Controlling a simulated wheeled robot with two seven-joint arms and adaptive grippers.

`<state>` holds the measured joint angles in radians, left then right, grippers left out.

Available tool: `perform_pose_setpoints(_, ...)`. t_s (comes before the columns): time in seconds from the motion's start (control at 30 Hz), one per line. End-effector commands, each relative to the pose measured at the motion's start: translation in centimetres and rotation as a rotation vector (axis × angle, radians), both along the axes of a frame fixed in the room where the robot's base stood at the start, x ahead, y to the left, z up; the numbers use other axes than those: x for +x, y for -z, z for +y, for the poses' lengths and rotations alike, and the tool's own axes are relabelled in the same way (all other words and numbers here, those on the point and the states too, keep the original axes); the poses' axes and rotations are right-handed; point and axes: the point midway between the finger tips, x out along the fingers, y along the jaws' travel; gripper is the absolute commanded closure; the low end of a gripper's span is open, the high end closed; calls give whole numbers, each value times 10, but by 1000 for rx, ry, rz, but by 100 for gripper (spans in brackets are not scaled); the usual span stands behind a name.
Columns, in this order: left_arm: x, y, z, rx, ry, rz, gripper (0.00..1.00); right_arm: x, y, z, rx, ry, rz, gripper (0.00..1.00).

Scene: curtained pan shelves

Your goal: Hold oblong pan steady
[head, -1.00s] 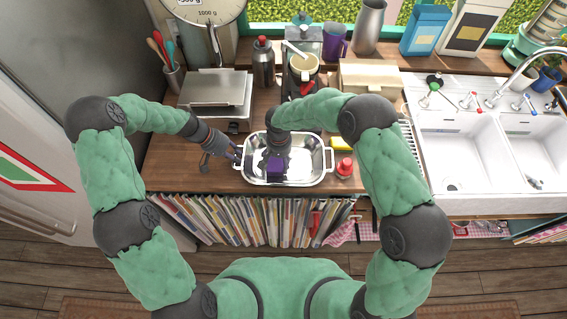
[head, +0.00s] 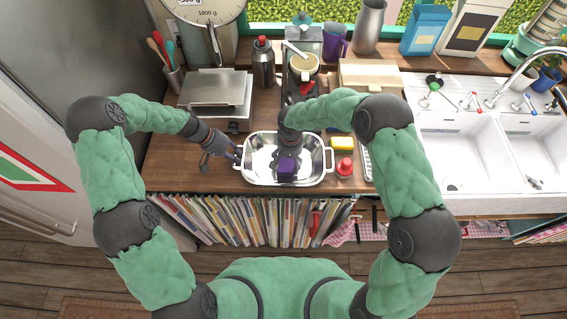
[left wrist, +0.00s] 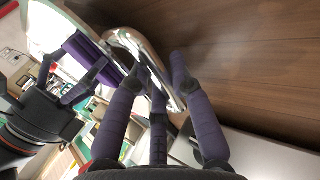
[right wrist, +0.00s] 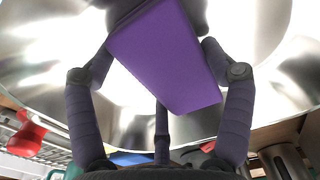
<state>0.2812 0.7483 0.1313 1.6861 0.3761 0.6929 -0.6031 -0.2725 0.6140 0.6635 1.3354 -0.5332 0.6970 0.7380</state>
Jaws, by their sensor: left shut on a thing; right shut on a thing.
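The shiny oblong metal pan (head: 314,165) sits on the wooden counter, with a handle at each short end. My left gripper (head: 237,157) is shut on the pan's left handle; the left wrist view shows its fingers (left wrist: 165,88) around that edge. My right gripper (head: 288,158) is inside the pan, shut on a purple block (head: 286,171). In the right wrist view the block (right wrist: 165,55) is tilted between the fingers, over the shiny pan floor (right wrist: 50,75). Whether the block touches the pan floor is hard to tell.
The white sink (head: 465,155) is further right. Counter left of the pan is clear.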

Motion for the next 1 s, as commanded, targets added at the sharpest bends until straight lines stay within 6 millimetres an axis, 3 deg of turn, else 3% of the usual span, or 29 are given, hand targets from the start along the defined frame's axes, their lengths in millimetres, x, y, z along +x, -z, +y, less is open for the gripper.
perform_pose_setpoints(0.3, 0, 0, 0, 0, -1, -1, 100, -1, 1, -27, 0, 1, 1, 51)
perform_pose_setpoints(0.5, 0, 0, 0, 0, -1, -1, 100, -2, 1, -36, -1, 0, 3, 51)
perform_pose_setpoints(1.0, 1, 0, 0, 0, -1, -1, 100, -1, -5, -11, -1, -2, 0, 51)
